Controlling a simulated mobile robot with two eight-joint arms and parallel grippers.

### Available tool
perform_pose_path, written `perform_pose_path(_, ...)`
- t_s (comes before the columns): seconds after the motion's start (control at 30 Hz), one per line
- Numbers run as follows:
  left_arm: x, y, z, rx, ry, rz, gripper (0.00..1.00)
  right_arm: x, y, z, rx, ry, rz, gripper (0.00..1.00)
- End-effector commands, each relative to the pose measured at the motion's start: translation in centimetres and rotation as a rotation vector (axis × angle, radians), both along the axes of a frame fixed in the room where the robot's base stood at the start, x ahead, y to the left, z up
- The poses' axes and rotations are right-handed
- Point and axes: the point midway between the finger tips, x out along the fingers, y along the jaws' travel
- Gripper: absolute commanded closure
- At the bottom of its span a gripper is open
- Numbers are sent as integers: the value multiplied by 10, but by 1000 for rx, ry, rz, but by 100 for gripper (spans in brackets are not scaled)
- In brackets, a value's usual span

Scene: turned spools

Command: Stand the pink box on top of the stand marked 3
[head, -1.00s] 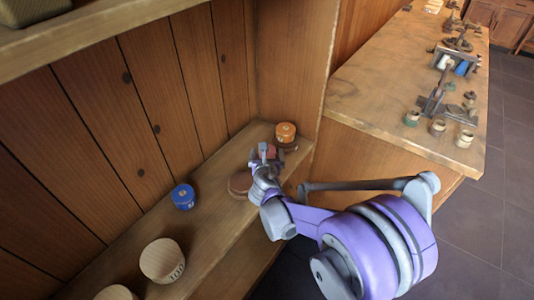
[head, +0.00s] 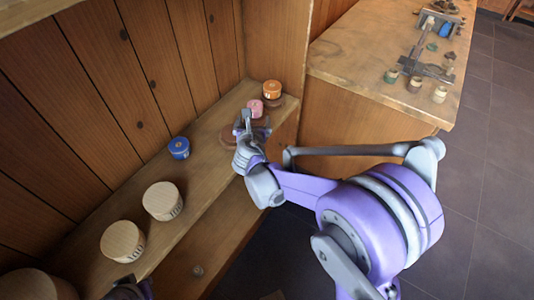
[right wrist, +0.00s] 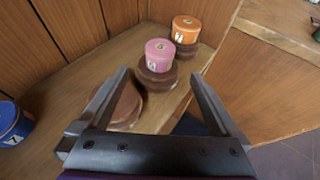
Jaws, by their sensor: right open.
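The pink box (head: 256,107), a short round tub with a pale label, stands upright on a dark brown round stand (right wrist: 157,79) on the shelf. In the right wrist view the pink box (right wrist: 160,52) sits beyond my open fingertips, between their lines, not touched. My right gripper (right wrist: 160,80) is open and empty; it also shows in the head view (head: 243,124). Two pale wooden round stands (head: 162,200) (head: 123,241) stand nearer on the shelf. Dark marks show on their sides, too small to read surely. My left gripper is not clearly seen.
An orange tub (right wrist: 187,29) on a brown stand is close behind the pink box. A wider brown disc (right wrist: 124,106) lies beside it, partly behind my finger. A blue tub (head: 179,148) is nearer. The wooden back wall (head: 90,100) bounds the shelf; a workbench is right.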

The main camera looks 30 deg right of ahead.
Motion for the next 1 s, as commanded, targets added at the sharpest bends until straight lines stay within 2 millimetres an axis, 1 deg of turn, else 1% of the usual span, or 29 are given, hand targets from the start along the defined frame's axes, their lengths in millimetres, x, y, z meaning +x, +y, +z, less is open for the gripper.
perform_pose_path(0.07, 0, 0, 0, 0, 0, 0, 100, -5, -1, 2, 36, -7, -19, 1)
perform_pose_path(0.13, 0, 0, 0, 0, 0, 0, 100, -16, -3, 5, 133, -27, -70, 1)
perform_pose_path(0.17, 0, 0, 0, 0, 0, 0, 100, -24, -4, 6, 198, -41, -106, 1)
perform_pose_path(0.23, 0, 0, 0, 0, 0, 0, 100, -49, -7, 9, 395, -83, -220, 1)
perform_pose_path(0.27, 0, 0, 0, 0, 0, 0, 100, -63, -7, 10, 498, -103, -282, 1)
perform_pose_path(0.3, 0, 0, 0, 0, 0, 0, 100, -83, -7, 10, 642, -133, -377, 1)
perform_pose_path(0.37, 0, 0, 0, 0, 0, 0, 100, -114, -5, 9, 865, -181, -533, 1)
perform_pose_path(0.4, 0, 0, 0, 0, 0, 0, 100, -135, -3, 6, 1009, -212, -644, 1)
perform_pose_path(0.47, 0, 0, 0, 0, 0, 0, 100, -167, 3, 2, 1215, -258, -818, 1)
perform_pose_path(0.5, 0, 0, 0, 0, 0, 0, 100, -189, 9, -3, 1346, -288, -941, 1)
perform_pose_path(0.57, 0, 0, 0, 0, 0, 0, 100, -219, 19, -9, 1525, -330, -1125, 1)
perform_pose_path(0.6, 0, 0, 0, 0, 0, 0, 100, -237, 26, -14, 1626, -355, -1248, 1)
perform_pose_path(0.7, 0, 0, 0, 0, 0, 0, 100, -276, 43, -25, 1826, -409, -1526, 1)
perform_pose_path(0.8, 0, 0, 0, 0, 0, 0, 100, -302, 57, -33, 1945, -447, -1740, 1)
perform_pose_path(0.83, 0, 0, 0, 0, 0, 0, 100, -307, 60, -34, 1968, -454, -1786, 1)
perform_pose_path(0.9, 0, 0, 0, 0, 0, 0, 100, -315, 66, -37, 2003, -468, -1864, 1)
perform_pose_path(1.0, 0, 0, 0, 0, 0, 0, 100, -320, 69, -38, 2022, -477, -1913, 1)
